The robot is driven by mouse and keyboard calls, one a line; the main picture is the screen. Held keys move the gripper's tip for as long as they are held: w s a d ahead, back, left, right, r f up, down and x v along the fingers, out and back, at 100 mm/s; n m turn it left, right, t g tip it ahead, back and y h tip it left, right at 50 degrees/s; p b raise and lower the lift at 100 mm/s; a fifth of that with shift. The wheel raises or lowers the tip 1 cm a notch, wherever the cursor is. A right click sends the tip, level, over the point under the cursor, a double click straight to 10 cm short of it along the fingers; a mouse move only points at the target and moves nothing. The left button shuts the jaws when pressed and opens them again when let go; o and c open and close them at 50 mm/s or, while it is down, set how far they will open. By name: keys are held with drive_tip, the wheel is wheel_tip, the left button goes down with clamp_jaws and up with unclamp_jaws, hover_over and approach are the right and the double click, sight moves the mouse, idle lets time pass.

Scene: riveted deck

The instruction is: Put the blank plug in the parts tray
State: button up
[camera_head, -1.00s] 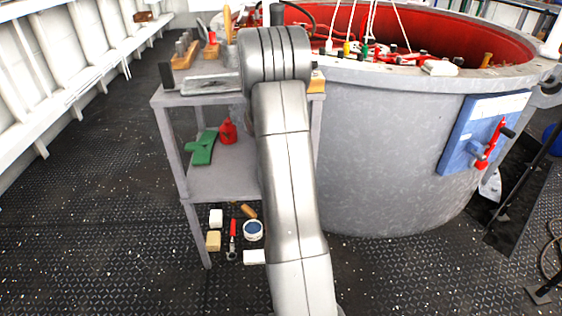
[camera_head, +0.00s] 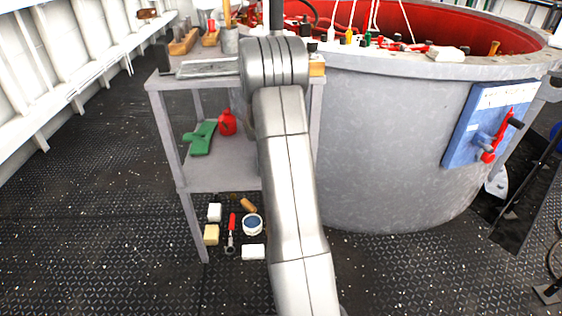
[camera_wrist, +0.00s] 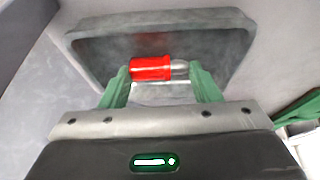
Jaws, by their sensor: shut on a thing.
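The blank plug (camera_wrist: 150,69) is a short red cylinder with a bare metal end at the right of the wrist view. My gripper (camera_wrist: 160,75) has its green fingers shut on it, one at each end. The grey parts tray (camera_wrist: 180,40) lies behind the plug in that view, with its raised rim around it. The plug appears over the tray; I cannot tell the gap. In the head view the tray (camera_head: 205,68) lies on the bench top, partly hidden by my arm. My gripper and the plug are hidden there.
The grey bench (camera_head: 218,178) stands beside a big round tub (camera_head: 395,140) with a red inside. Wooden-based items (camera_head: 183,42) stand behind the tray. A green thing (camera_head: 199,138) and red can (camera_head: 227,122) sit on the lower shelf. Small items lie on the floor beneath.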

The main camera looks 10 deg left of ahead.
drive_tip(key=shift+f, duration=0.15)
drive_tip(key=o, duration=1)
drive_tip(key=shift+r, duration=0.2)
drive_tip(key=shift+s+r, duration=0.1)
drive_tip(key=shift+r, duration=0.25)
drive_tip(key=p+v, duration=0.3)
drive_tip(key=v, duration=0.4)
